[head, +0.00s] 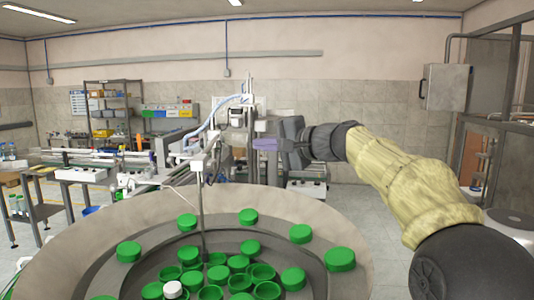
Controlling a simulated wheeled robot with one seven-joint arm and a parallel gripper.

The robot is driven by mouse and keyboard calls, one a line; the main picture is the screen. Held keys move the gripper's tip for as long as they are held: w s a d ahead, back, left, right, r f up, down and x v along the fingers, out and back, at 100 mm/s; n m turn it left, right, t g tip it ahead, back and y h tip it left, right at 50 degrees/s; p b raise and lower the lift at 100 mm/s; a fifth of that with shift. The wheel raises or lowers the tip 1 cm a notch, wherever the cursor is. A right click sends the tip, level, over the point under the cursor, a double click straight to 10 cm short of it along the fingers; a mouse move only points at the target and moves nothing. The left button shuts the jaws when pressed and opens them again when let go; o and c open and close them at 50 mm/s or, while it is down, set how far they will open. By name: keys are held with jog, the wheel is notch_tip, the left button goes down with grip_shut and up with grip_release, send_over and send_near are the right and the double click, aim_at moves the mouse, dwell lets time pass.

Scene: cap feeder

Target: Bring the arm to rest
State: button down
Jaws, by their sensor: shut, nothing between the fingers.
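My arm, in a pale yellow sleeve, reaches in from the right in the head view. My gripper (262,145) is at its end, with small purple-grey fingers pointing left. It is shut and empty, held in the air above the far rim of the round feeder bowl (105,220). Several green caps (340,259) lie in the bowl, some face up and some face down. One white cap (173,289) lies among them near the front. The bowl's near side is cut off by the frame.
A thin metal post (201,210) rises at the bowl, left of my gripper. Conveyor equipment (130,165) and a side table (40,197) stand to the left.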

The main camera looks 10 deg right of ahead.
jog(key=shift+s+d+r, duration=0.1)
jog(key=shift+s, duration=0.15)
notch_tip(320, 180, up, 10)
jog(key=p, duration=1)
